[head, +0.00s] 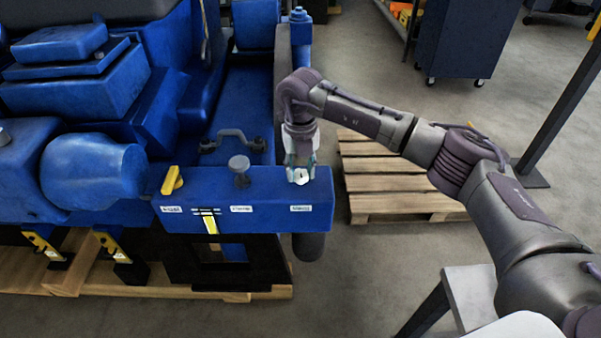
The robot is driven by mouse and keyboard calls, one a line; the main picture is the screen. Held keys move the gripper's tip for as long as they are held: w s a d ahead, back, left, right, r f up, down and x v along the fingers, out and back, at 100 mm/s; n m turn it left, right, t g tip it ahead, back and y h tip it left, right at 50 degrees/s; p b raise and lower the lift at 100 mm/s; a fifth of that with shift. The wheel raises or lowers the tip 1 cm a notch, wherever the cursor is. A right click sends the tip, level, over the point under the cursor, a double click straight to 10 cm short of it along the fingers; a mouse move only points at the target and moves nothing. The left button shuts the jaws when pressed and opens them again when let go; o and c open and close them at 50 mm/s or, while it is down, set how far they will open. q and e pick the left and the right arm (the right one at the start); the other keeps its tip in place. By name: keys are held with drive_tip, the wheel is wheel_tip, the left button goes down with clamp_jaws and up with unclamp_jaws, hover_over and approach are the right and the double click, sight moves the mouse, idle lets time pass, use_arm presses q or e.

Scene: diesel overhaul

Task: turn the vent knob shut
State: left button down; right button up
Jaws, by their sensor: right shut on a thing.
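A blue manifold block (262,215) on the blue engine carries three controls along its top, with white labels on its front face that are too small to read surely. My right gripper (299,172) points down at the block's right end and is shut on a small whitish knob (300,177) above the rightmost label. The fingers partly hide the knob, so its angle cannot be told. A grey round knob (239,166) stands at the middle, and a yellow lever (172,181) stands at the left end. My left gripper is not in view.
The blue engine (95,85) fills the left side. A grey handle (232,137) lies behind the block. A wooden pallet (390,190) is on the floor to the right, with a dark wheeled cabinet (468,40) beyond. A grey table (470,295) is at lower right.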

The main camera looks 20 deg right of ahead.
sight(300, 173)
drive_tip(key=shift+m+b, duration=0.3)
drive_tip(key=shift+m, duration=0.8)
drive_tip(key=o, duration=1.1)
drive_tip(key=shift+o, duration=0.2)
wheel_tip(300, 173, up, 12)
drive_tip(key=shift+a, duration=0.1)
